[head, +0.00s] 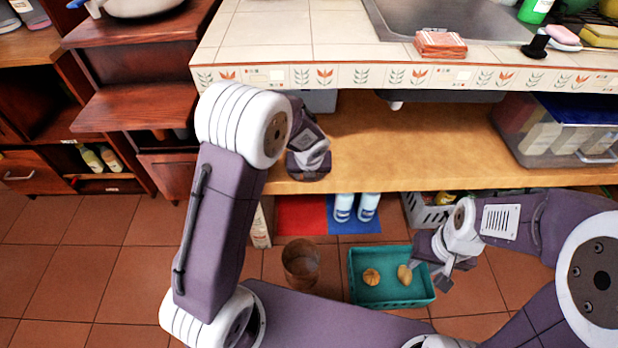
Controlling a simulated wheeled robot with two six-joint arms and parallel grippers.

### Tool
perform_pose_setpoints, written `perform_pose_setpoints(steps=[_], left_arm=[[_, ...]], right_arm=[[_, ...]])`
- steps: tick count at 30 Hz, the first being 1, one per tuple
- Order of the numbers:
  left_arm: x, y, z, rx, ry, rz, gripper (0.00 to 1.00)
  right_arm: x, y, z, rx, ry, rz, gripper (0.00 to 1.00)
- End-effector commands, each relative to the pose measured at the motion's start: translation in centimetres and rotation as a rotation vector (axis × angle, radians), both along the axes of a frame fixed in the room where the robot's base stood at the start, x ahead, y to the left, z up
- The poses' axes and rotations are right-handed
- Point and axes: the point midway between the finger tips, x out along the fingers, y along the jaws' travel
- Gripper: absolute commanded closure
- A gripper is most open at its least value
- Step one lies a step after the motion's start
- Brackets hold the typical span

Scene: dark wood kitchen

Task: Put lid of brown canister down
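A brown canister (301,275) stands upright on the tiled floor, left of the teal basket; its top looks open. My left gripper (312,163) is over the wooden shelf under the counter. A dark round piece, possibly the lid (309,175), shows at its fingers; I cannot tell whether it is held or resting on the shelf. The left fingers are mostly hidden. My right gripper (432,274) is at the right edge of the teal basket, its dark fingers apart, with nothing seen between them.
The teal basket (392,293) holds two round tan items. White bottles (343,207) stand on a blue mat behind it. A clear bin (540,150) sits at the shelf's right end. The shelf's middle (420,140) is bare. The tiled counter (260,40) overhangs it.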

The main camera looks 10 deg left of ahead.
Motion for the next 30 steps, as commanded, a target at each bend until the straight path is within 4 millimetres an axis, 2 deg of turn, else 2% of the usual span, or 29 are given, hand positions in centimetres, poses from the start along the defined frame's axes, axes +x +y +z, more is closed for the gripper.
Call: perform_pose_setpoints(steps=[4, 10, 13, 14, 17, 18, 21, 24, 27, 30], left_arm=[[-2.0, -0.6, -0.1, 0.001, 0.000, -0.002, 0.51], [-2.7, -0.7, 0.0, -0.002, -0.001, 0.009, 0.51], [-3.7, 0.0, 0.3, -0.064, -0.002, 0.178, 0.51], [-4.5, 0.5, 0.5, -0.103, -0.001, 0.288, 0.51], [-8.1, 2.1, 1.3, -0.282, -0.006, 0.822, 0.51], [-9.8, 2.7, 1.6, -0.359, -0.009, 1.076, 0.51], [-14.1, 3.6, 2.1, -0.523, -0.023, 1.689, 0.51], [-17.5, 3.7, 2.3, -0.631, -0.043, 2.207, 0.51], [-19.8, 3.6, 2.4, -0.688, -0.062, 2.569, 0.51], [-20.9, 3.5, 2.5, -0.709, -0.075, 2.760, 0.51]], right_arm=[[0.0, 0.0, -0.4, 0.000, 0.000, 0.000, 0.64], [0.0, 0.0, -0.4, 0.000, 0.000, 0.000, 0.64], [0.0, 0.0, -0.4, 0.000, 0.000, 0.000, 0.64], [0.0, 0.0, -0.4, 0.000, 0.000, 0.000, 0.64], [0.0, 0.0, -0.4, 0.000, 0.000, 0.000, 0.64], [0.0, 0.0, -0.4, 0.000, 0.000, 0.000, 0.64], [0.0, 0.0, -0.4, 0.000, 0.000, 0.000, 0.64], [0.0, 0.0, -0.4, 0.000, 0.000, 0.000, 0.64], [0.0, 0.0, -0.4, 0.000, 0.000, 0.000, 0.64], [0.0, 0.0, -0.4, 0.000, 0.000, 0.000, 0.64]])
